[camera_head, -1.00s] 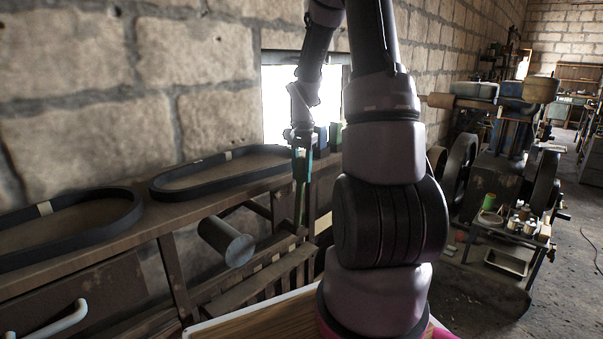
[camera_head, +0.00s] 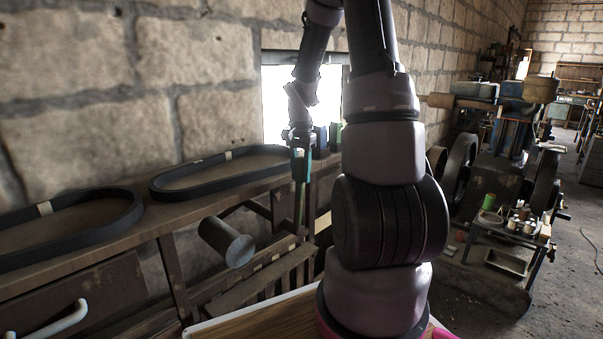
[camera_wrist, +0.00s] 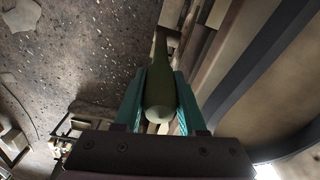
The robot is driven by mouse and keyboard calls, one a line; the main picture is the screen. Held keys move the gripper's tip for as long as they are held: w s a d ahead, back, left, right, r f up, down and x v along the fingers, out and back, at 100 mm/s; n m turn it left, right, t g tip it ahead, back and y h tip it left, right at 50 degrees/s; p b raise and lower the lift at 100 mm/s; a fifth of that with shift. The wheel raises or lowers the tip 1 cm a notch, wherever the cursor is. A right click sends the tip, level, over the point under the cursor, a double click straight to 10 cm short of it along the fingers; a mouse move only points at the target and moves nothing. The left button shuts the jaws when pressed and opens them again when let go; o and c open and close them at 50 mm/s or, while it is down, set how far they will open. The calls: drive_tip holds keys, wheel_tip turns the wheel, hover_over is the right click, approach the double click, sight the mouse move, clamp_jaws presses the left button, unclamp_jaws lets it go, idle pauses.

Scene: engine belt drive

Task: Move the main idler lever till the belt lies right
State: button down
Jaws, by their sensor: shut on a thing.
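My gripper (camera_head: 300,180) hangs down at the front edge of the bench, in the middle of the head view. Its teal fingers are shut on an olive-green lever (camera_wrist: 161,95), with one finger on each side in the wrist view (camera_wrist: 160,72). The lever's rounded end faces the wrist camera, and its lower part shows below the fingers in the head view (camera_head: 298,210). Another black belt loop (camera_head: 133,213) lies further left. The lever's pivot is not clearly visible.
A grey cylinder (camera_head: 226,242) sticks out in front of the bench, left of the gripper. A white handle (camera_head: 55,322) is at lower left. A machine with wheels (camera_head: 500,180) and a small side table with bottles (camera_head: 515,225) stand at right. Floor at far right is open.

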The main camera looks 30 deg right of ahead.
drive_tip(key=shift+s+a+t+h, duration=0.2)
drive_tip(key=shift+s+a+h, duration=0.25)
drive_tip(key=shift+a, duration=0.45)
drive_tip(key=shift+s+a+t+h, duration=0.2)
drive_tip(key=shift+a+h, duration=0.45)
drive_tip(key=shift+a, duration=0.25)
drive_tip(key=c, duration=0.5)
unclamp_jaws()
drive_tip(key=w+v, duration=0.1)
drive_tip(key=v, duration=0.9)
drive_tip(key=shift+s+r, duration=0.4)
drive_tip(key=shift+s, duration=0.1)
